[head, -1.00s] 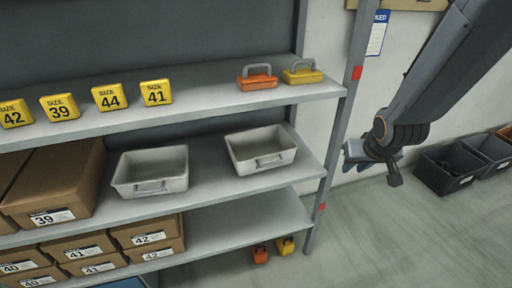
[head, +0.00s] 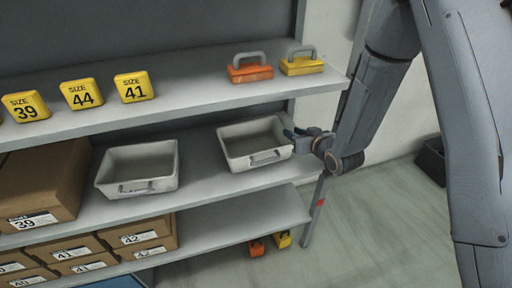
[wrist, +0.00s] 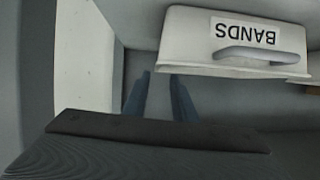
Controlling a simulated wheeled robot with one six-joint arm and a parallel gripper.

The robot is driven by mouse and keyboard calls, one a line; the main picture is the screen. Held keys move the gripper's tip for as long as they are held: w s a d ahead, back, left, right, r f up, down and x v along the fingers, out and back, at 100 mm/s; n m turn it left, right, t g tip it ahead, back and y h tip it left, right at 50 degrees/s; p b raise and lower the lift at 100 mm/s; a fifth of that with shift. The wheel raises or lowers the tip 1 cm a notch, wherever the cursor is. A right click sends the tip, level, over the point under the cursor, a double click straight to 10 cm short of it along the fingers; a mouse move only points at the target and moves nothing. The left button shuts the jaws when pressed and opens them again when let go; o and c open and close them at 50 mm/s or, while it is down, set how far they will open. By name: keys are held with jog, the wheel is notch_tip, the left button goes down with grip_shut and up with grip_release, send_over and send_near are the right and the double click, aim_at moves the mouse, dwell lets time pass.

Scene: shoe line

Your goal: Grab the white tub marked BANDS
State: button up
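The white tub marked BANDS (wrist: 195,40) fills the upper part of the wrist view, its label upside down and a grey handle on its front. It appears to be the right-hand white tub (head: 235,158) on the middle shelf in the head view, where its label cannot be read. My gripper (head: 300,133) is at that tub's right end. In the wrist view its two dark blue fingers (wrist: 159,97) stand apart with nothing between them, and the tub lies beyond and to the right. Whether a finger touches the tub cannot be told.
A second white tub (head: 140,183) stands to the left on the same shelf. An orange caddy (head: 249,73) and a yellow caddy (head: 302,66) sit on the shelf above. The rack's right post (head: 318,208) is close to my arm. Cardboard boxes (head: 139,235) fill the lower left.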

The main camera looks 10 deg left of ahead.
aim_at(284, 137)
jog(key=f, duration=0.1)
jog(key=w+a+f, duration=0.1)
jog(key=shift+w+f, duration=0.15)
jog(key=shift+f, duration=0.15)
jog(key=shift+p+x, duration=0.4)
jog(key=shift+x, duration=2.4)
jog(key=shift+w+d, duration=0.1)
grip_shut()
